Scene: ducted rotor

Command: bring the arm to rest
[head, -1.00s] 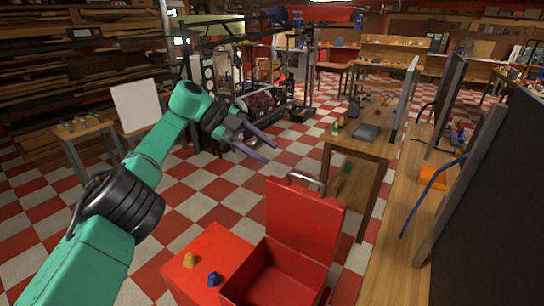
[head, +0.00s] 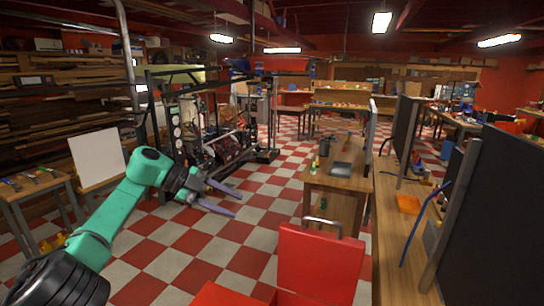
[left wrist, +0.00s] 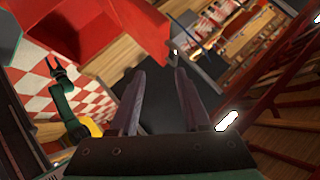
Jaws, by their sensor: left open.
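My left arm comes in from the left in the head view. Its gripper (head: 232,203) is open and empty, held in the air above the red and white checkered floor. The left wrist view shows its two fingers (left wrist: 160,100) apart, with nothing between them. A green arm with a small gripper (left wrist: 54,66) shows at the left of the left wrist view; it looks like my right one, too small to judge its jaws. My right arm is not in the head view.
A red toolbox with its lid (head: 320,262) raised stands at the lower middle. A wooden table (head: 340,185) stands behind it, and a long bench (head: 395,240) runs along the right. A small table (head: 35,187) and white board (head: 97,155) are at the left.

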